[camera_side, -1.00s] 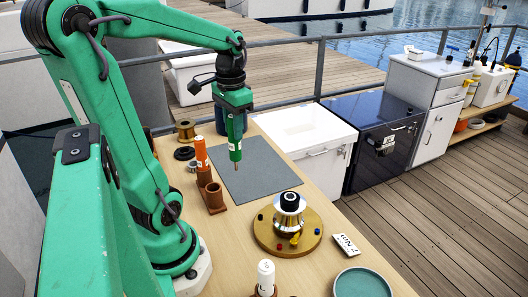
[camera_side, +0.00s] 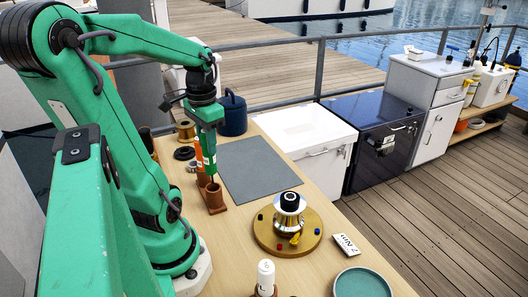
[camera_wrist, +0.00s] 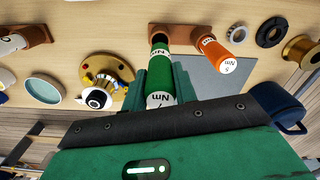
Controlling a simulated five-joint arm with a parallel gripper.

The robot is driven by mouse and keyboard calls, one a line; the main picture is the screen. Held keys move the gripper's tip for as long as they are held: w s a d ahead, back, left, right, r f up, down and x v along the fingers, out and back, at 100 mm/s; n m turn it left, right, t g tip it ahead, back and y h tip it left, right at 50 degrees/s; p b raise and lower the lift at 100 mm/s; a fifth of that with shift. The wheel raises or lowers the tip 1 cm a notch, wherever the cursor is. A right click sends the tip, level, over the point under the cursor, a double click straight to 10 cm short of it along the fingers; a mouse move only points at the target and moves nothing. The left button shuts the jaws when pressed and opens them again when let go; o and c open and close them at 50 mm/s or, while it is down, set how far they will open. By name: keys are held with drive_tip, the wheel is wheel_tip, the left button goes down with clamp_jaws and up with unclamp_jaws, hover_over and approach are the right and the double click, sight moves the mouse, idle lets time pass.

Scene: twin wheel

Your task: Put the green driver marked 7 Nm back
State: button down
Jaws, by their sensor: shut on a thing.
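My gripper (camera_side: 207,128) is shut on the green driver (camera_side: 209,158), which hangs close to upright with its tip down. In the wrist view the driver (camera_wrist: 160,62) lies between the two fingers, with white Nm bands; its number is not readable there. The tip is right at the mouth of the empty brown holder cup (camera_side: 215,199); I cannot tell whether it has entered. The holder also shows in the wrist view (camera_wrist: 158,30). The orange driver (camera_side: 198,158), marked 5 Nm in the wrist view (camera_wrist: 214,52), stands beside it, partly hidden by the green one.
A white card reading 7 Nm (camera_side: 346,246), a teal dish (camera_side: 362,283) and a white driver (camera_side: 266,275) are nearer the front. A grey mat (camera_side: 262,170) lies clear behind.

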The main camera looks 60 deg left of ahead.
sight(210, 164)
drive_tip(key=shift+f, duration=3.85)
drive_tip(key=c, duration=1.1)
unclamp_jaws()
wheel_tip(210, 164, up, 12)
drive_tip(key=shift+r, duration=0.2)
